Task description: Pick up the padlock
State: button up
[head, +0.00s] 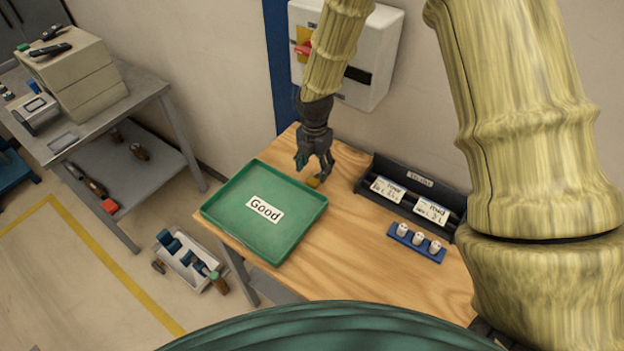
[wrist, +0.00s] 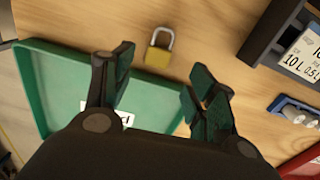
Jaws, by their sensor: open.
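The padlock (wrist: 158,54) lies flat on the wooden table in the wrist view, with a brass body and a grey shackle pointing to the top of the picture. In the head view only a small yellow bit of the padlock (head: 314,182) shows beneath the fingers. My gripper (head: 314,168) is above the table, over the padlock's area. In the wrist view my gripper (wrist: 160,80) has its two fingers wide apart, with nothing between them. The padlock lies beyond the fingertips in that view, apart from them.
A green tray (head: 302,227) labelled "Good" is left of the padlock. A dark rack (head: 377,166) with white labelled boxes stands to the right, with a blue holder (head: 428,253) of small white pieces before it. A white wall box (head: 383,60) is behind my arm.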

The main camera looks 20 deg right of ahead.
aim_at(313, 182)
jog(key=shift+s+f, duration=0.1)
jog(key=shift+s, duration=0.15)
jog(key=shift+w+a+f+p, duration=0.15)
jog(key=shift+f+p, duration=0.4)
jog(key=shift+f, duration=0.15)
jog(key=shift+w+a+f+p, duration=0.1)
jog(key=shift+f+p, duration=0.45)
jog(key=shift+f, duration=0.1)
jog(key=shift+f+p, duration=0.4)
jog(key=shift+f, duration=0.95)
jog(key=c, duration=1.1)
